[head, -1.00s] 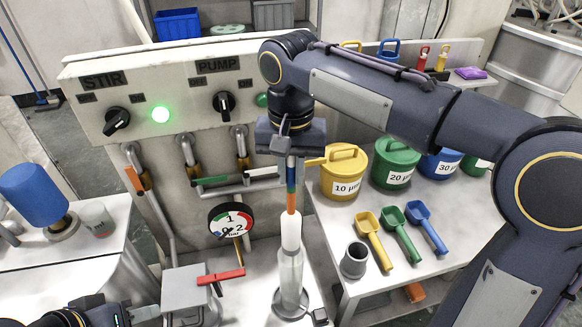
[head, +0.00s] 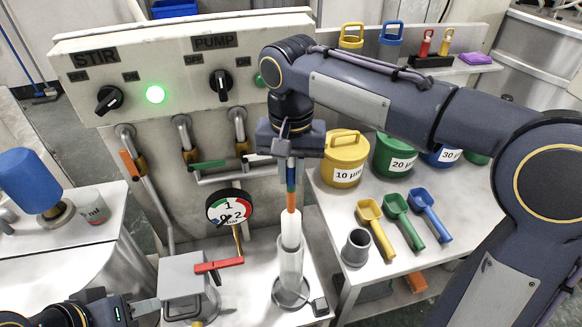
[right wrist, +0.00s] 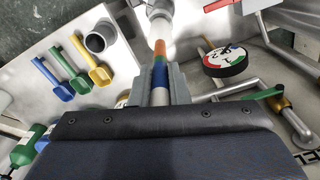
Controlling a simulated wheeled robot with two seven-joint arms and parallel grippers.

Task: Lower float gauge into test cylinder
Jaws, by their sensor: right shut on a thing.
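The float gauge (head: 290,228) hangs upright, with a white body below a stem banded blue, green and orange.
The grey box (head: 182,275) with a red-handled lever (head: 218,265) stands left of the cylinder. A pressure gauge (head: 229,208) and pipes are behind it.

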